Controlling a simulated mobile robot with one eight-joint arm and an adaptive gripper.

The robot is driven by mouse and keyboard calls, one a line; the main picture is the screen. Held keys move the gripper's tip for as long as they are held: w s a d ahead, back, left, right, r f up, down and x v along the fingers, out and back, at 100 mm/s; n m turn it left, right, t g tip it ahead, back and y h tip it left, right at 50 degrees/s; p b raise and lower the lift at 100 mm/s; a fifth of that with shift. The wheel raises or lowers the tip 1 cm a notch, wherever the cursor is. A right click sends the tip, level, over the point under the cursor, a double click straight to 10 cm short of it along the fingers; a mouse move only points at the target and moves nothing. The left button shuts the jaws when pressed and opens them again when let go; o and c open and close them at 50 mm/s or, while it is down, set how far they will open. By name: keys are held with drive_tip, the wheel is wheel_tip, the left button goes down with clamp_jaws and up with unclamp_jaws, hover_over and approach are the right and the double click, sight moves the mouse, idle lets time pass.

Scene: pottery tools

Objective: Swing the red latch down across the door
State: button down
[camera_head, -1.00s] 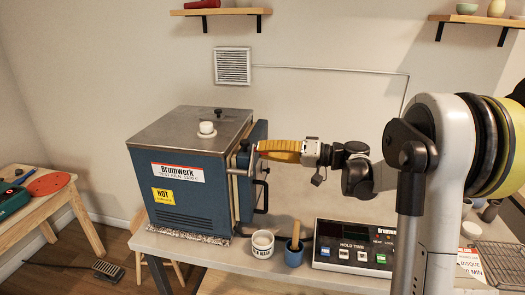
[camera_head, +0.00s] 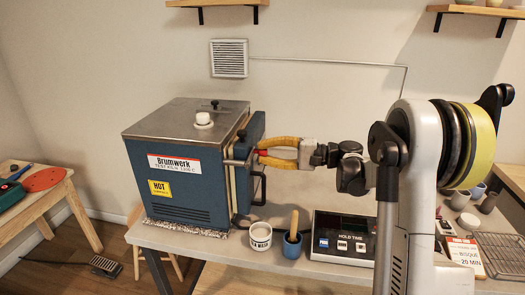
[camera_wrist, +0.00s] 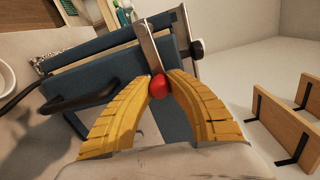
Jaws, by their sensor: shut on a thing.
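The red latch is a flat metal bar (camera_wrist: 148,45) ending in a round red knob (camera_wrist: 159,88). My gripper (camera_wrist: 160,78) has its two yellow ribbed fingers closed on the knob, one on each side. In the head view my gripper (camera_head: 260,151) reaches in from the right, level with the upper part of the kiln door's outer side. The blue door (camera_head: 256,132) stands at the right side of the kiln (camera_head: 188,165); its blue face also shows behind the knob in the wrist view (camera_wrist: 117,62). Most of the latch is hard to make out in the head view.
A black door handle (camera_head: 262,188) sticks out below my gripper. A white cup (camera_head: 260,237), a blue cup with a wooden tool (camera_head: 292,246) and a control box (camera_head: 343,238) stand on the bench below. Wall shelves (camera_head: 215,3) are above.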

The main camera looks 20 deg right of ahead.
drive_tip(key=shift+f+m, duration=0.2)
drive_tip(key=shift+m, duration=0.1)
idle(0.4)
drive_tip(key=c, duration=1.2)
unclamp_jaws()
drive_tip(key=shift+c, duration=0.2)
drive_tip(key=shift+d, duration=0.1)
drive_tip(key=v, duration=1.1)
drive_tip(key=shift+s+d, duration=0.2)
drive_tip(key=shift+d, duration=0.15)
